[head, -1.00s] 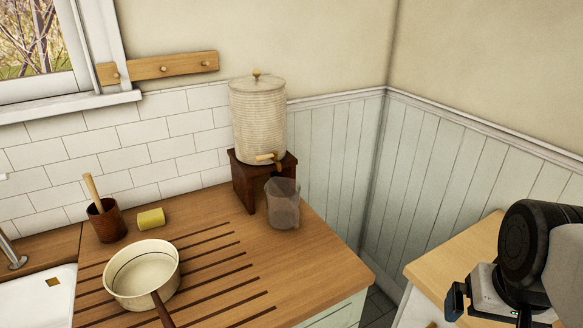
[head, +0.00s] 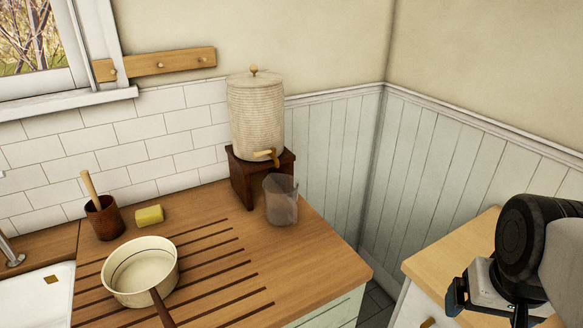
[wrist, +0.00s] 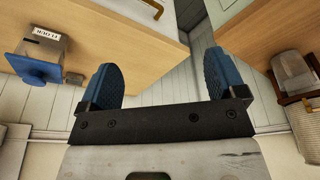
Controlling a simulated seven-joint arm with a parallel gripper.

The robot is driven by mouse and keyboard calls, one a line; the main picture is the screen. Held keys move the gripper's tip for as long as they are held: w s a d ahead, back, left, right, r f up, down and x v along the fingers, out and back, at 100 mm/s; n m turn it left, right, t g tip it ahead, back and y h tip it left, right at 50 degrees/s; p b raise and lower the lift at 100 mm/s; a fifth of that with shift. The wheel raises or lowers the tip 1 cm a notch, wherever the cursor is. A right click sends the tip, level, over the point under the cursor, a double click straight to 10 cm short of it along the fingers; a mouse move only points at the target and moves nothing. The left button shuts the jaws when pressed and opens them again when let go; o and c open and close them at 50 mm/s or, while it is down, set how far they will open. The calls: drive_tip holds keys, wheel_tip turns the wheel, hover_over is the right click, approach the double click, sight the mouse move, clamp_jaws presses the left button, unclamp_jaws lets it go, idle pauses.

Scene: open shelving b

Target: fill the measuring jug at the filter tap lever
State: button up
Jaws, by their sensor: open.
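The clear measuring jug (head: 281,203) stands upright on the wooden counter, in front of the filter's dark stand and below its tap. The tap lever (head: 264,153) is a small pale wooden piece at the base of the ribbed cream water filter (head: 256,115). I cannot tell whether water runs or how full the jug is. My gripper (wrist: 160,68) is open and empty in the wrist view. In the head view it is at the lower right, well apart from jug and tap. The jug (wrist: 293,72) also shows at the wrist view's right edge.
A cream pan (head: 141,272) stands on the drainboard grooves. A brown utensil pot (head: 104,219) and yellow sponge (head: 149,215) are behind it. A pale wooden side counter (head: 449,250) is at right, across a gap. A flour tin (wrist: 48,45) shows at left in the wrist view.

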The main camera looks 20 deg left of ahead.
drive_tip(key=shift+w+a+r, duration=0.2)
drive_tip(key=shift+w+r, duration=0.05)
drive_tip(key=shift+w, duration=0.15)
drive_tip(key=c, duration=0.5)
drive_tip(key=w+a+r, duration=0.2)
drive_tip(key=w, duration=0.2)
drive_tip(key=w+a+r+m, duration=0.1)
drive_tip(key=w+a+r, duration=0.1)
drive_tip(key=w+a, duration=0.1)
drive_tip(key=w+a+r+m, duration=0.1)
drive_tip(key=w+a+r, duration=0.1)
drive_tip(key=w, duration=0.4)
drive_tip(key=shift+a+y, duration=0.3)
drive_tip(key=shift+a, duration=0.15)
drive_tip(key=shift+c, duration=1.3)
drive_tip(key=m+g+y, duration=0.1)
drive_tip(key=m, duration=0.6)
approach(258, 153)
drive_tip(key=shift+w+f, duration=0.2)
drive_tip(key=shift+f, duration=0.25)
drive_tip(key=shift+f, duration=0.15)
drive_tip(key=shift+w+a+f, duration=0.2)
drive_tip(key=shift+f, duration=1.05)
drive_tip(key=shift+w+a+f, duration=0.15)
drive_tip(key=shift+f, duration=1.1)
drive_tip(key=shift+w+a+f, duration=0.2)
drive_tip(key=shift+f, duration=1)
